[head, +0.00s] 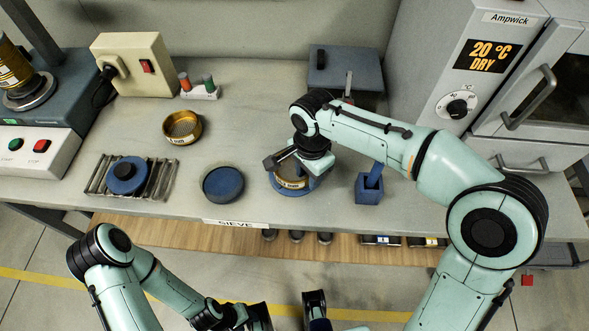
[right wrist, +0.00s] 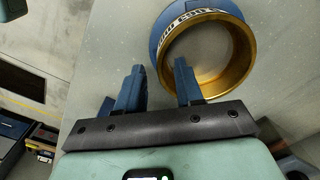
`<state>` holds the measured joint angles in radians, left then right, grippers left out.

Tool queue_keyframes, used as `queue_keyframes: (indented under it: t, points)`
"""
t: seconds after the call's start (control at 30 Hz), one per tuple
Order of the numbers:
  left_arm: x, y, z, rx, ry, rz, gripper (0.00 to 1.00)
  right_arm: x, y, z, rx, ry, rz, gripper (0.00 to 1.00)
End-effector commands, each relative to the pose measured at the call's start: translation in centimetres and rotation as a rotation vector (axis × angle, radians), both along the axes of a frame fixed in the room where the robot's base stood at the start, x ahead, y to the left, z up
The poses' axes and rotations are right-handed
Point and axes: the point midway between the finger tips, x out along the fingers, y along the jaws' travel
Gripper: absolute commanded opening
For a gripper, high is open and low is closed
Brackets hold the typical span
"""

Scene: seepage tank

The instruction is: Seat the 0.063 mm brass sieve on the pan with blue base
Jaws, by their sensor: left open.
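A brass sieve (head: 291,182) with a pale label sits on a round blue base (head: 296,193) at the front middle of the bench. In the right wrist view the brass ring (right wrist: 235,60) shows with blue (right wrist: 158,42) around its outer side; I cannot read its label surely. My left gripper (head: 287,314) is open and empty, low in front of the bench.
Another brass sieve (head: 183,127) stands behind a shallow dark-blue round pan (head: 223,184). A blue lid-like disc with a black knob (head: 127,174) lies on a metal rack (head: 161,180). A blue square holder (head: 369,189) is right of the base. The oven (head: 480,95) bounds the right.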

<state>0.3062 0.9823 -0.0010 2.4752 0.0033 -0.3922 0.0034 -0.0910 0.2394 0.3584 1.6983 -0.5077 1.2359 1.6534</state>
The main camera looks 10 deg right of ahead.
Motion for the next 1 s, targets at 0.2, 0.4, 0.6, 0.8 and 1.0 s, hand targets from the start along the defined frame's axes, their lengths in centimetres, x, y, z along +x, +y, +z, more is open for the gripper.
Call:
queue_keyframes:
  t: [0.2,0.4,0.6,0.8,1.0]
  points:
    - [0.0,0.0,0.0,0.0,0.0,0.0,0.47,0.0,0.0,0.1,0.0,0.0,0.0,0.0]
    - [0.0,0.0,0.0,0.0,0.0,0.0,0.47,0.0,0.0,0.1,0.0,-0.001,0.0,0.0]
    - [0.0,0.0,0.0,0.0,0.0,0.0,0.47,0.0,0.0,0.3,0.001,-0.002,0.0,0.0]
    - [0.0,0.0,0.3,0.0,0.003,-0.001,0.47,0.1,0.1,1.8,0.001,-0.004,0.0,0.0]
    - [-0.1,0.0,1.0,-0.002,0.01,-0.002,0.47,0.1,0.1,6.1,0.003,-0.008,0.001,0.0]
